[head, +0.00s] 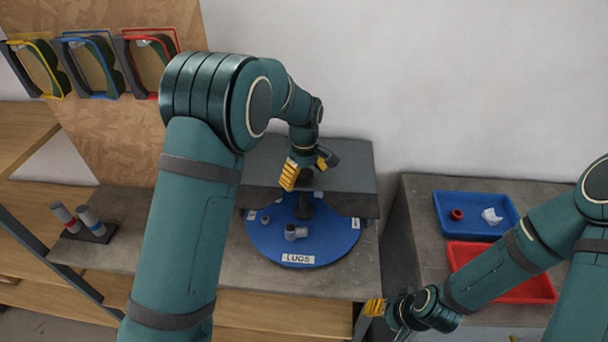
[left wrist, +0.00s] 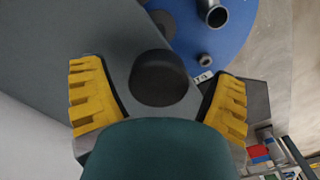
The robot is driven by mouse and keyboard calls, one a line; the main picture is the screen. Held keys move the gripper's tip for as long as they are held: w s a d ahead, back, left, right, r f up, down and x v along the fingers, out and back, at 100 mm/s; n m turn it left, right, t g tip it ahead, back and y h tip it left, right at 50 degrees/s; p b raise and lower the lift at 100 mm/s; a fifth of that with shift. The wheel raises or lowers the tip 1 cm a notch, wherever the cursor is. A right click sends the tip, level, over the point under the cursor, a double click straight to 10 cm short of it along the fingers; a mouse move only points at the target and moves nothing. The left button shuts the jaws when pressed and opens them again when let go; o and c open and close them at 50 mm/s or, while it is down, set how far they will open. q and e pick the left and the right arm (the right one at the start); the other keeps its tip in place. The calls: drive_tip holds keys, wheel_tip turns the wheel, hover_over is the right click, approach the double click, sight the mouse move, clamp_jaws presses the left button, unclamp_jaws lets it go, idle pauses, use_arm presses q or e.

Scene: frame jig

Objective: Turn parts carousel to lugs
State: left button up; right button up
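The parts carousel (head: 335,245) is a round blue disc with a LUGS label (head: 298,259) at its front edge. A grey cover (head: 352,180) hides its rear half. A dark round knob (left wrist: 158,77) stands between the spread yellow fingers of my left gripper (left wrist: 158,98) in the left wrist view; I cannot tell whether they touch it. In the head view the left gripper (head: 308,168) is over the cover. Grey pipe-like parts (head: 296,232) sit on the disc near the label. My right gripper (head: 375,307) is low at the right, its opening unclear.
A blue tray (head: 470,233) with a red ring and a white piece, and a red tray (head: 535,291), lie on the right bench. A stand with two grey cylinders (head: 92,232) is at left. Coloured frames (head: 92,65) hang on the board behind.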

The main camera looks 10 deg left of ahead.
use_arm(q)
drive_tip(key=shift+r, duration=0.15)
wheel_tip(320, 180, up, 12)
idle(0.6)
idle(0.4)
